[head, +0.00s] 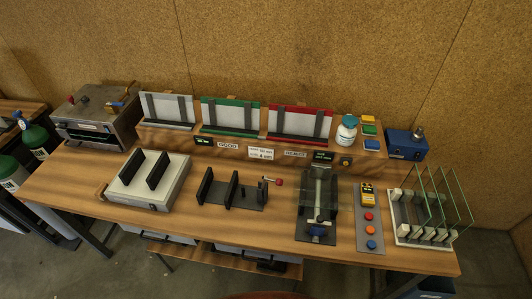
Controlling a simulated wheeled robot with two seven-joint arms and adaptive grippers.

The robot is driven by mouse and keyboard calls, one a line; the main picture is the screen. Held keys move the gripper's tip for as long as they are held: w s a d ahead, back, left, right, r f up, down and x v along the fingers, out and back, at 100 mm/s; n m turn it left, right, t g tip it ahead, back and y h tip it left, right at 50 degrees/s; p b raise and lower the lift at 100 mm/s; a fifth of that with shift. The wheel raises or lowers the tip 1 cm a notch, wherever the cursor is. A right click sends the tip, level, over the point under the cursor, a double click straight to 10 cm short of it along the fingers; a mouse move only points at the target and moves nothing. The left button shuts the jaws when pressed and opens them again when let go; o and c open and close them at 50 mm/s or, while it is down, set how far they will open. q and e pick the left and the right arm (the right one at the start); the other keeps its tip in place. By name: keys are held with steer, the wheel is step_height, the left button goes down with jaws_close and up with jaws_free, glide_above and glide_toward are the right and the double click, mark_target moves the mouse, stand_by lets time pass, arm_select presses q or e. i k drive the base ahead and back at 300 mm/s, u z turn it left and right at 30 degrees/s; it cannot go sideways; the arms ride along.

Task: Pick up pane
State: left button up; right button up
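Upright clear glass panes with greenish edges (453,205) stand side by side in a white rack (408,240) at the right end of the wooden table. They lean a little and overlap in the picture, so their exact number is hard to tell. Neither of my grippers is in view.
Left of the rack are a button panel (370,232), a dark clamp fixture (318,205), a black slotted stand (233,192) and a white block with black uprights (148,180). Marked stands (230,115) line the back, with a white bottle (347,131) and blue box (406,144).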

mark_target(315, 187)
steer(key=z, duration=0.75)
